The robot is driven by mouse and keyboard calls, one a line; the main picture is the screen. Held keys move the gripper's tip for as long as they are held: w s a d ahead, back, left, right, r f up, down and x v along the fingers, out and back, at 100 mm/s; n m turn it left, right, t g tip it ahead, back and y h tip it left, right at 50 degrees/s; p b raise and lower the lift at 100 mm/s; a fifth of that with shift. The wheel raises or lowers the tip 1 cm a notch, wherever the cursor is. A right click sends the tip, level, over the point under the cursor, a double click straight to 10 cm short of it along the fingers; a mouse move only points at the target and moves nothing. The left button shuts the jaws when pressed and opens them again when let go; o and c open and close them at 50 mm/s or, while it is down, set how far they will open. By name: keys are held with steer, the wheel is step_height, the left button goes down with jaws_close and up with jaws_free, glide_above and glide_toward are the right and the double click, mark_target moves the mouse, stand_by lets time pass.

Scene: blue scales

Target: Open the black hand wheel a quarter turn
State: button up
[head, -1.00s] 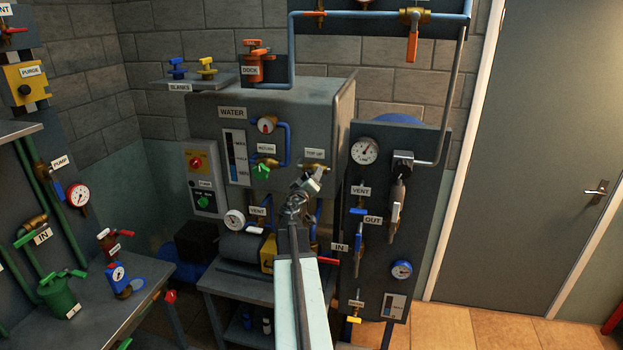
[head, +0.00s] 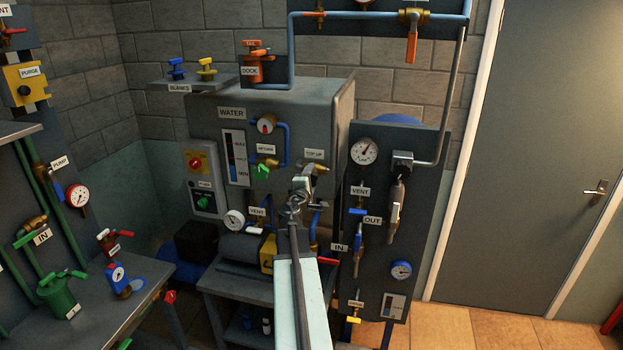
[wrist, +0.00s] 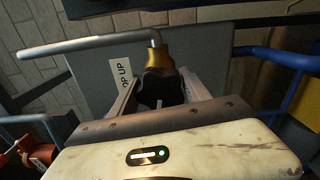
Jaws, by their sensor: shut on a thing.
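The black hand wheel (wrist: 158,88) shows in the wrist view on a brass valve body (wrist: 160,62), beside the TOP UP label (wrist: 122,86). My gripper (wrist: 160,97) has one finger on each side of the wheel and is shut on it. In the head view my gripper (head: 304,181) is at the brass TOP UP valve (head: 320,169) on the front of the grey WATER tank (head: 300,105). The wheel is hidden behind my gripper there, and its exact angle cannot be told.
A long grey pipe (wrist: 85,46) runs left from the valve in the wrist view. A blue pipe (wrist: 275,55) is close on the right. In the head view, a dark panel (head: 375,270) with gauges and VENT, OUT and IN valves stands to the right.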

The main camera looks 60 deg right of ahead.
steer(key=shift+n, duration=1.1)
steer(key=o, duration=1.4)
steer(key=v, duration=0.7)
steer(key=shift+a, duration=0.4)
